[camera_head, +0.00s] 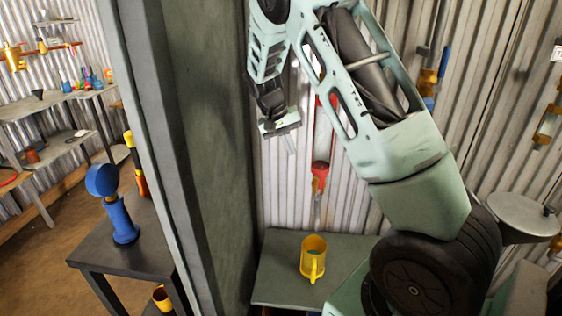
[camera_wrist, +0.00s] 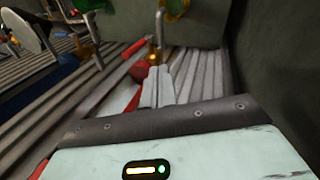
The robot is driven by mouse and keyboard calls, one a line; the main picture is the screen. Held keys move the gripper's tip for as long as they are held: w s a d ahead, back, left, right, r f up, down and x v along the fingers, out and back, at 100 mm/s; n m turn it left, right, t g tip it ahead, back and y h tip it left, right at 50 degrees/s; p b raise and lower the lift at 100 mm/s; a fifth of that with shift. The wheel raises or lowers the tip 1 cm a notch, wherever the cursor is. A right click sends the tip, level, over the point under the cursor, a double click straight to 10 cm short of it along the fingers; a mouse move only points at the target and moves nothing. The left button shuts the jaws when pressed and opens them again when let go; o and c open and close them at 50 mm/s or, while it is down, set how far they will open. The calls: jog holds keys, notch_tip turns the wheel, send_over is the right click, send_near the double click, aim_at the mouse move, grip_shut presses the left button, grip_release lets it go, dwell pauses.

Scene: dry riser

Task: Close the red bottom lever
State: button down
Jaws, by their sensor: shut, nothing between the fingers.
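The red pipe of the dry riser (camera_head: 319,140) runs down the corrugated wall, partly hidden behind my arm. At its lower end is a red fitting with a red handle (camera_head: 319,170). In the wrist view a red lever (camera_wrist: 134,47) sticks out at a slant beside a brass-coloured fitting (camera_wrist: 152,54) and a rounded red part. My gripper (camera_head: 291,146) hangs left of the pipe's lower end in the head view. In the wrist view its fingers (camera_wrist: 158,72) are together and empty, with their tips close to the fitting. I cannot tell whether they touch it.
A yellow mug (camera_head: 313,258) stands on a green-grey table (camera_head: 275,283) below the riser. A thick grey-green post (camera_head: 200,120) rises left of my gripper. A dark stand with a blue object (camera_head: 119,211) is beyond it. More valves hang on the wall at right.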

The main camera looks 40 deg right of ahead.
aim_at(322, 173)
jog(key=shift+s+d+f+p, duration=0.45)
jog(key=shift+s+d+f, duration=0.45)
jog(key=shift+f, duration=0.65)
jog(key=shift+s+d+f+p, duration=0.55)
jog(key=shift+d+f, duration=0.4)
jog(key=shift+f, duration=0.55)
jog(key=shift+s+d+f+p, duration=0.35)
jog(key=shift+s+d+f, duration=0.6)
jog(key=shift+f, duration=0.6)
jog(key=shift+s+d+r, duration=0.2)
jog(key=shift+s+d, duration=0.65)
jog(key=shift+s, duration=0.05)
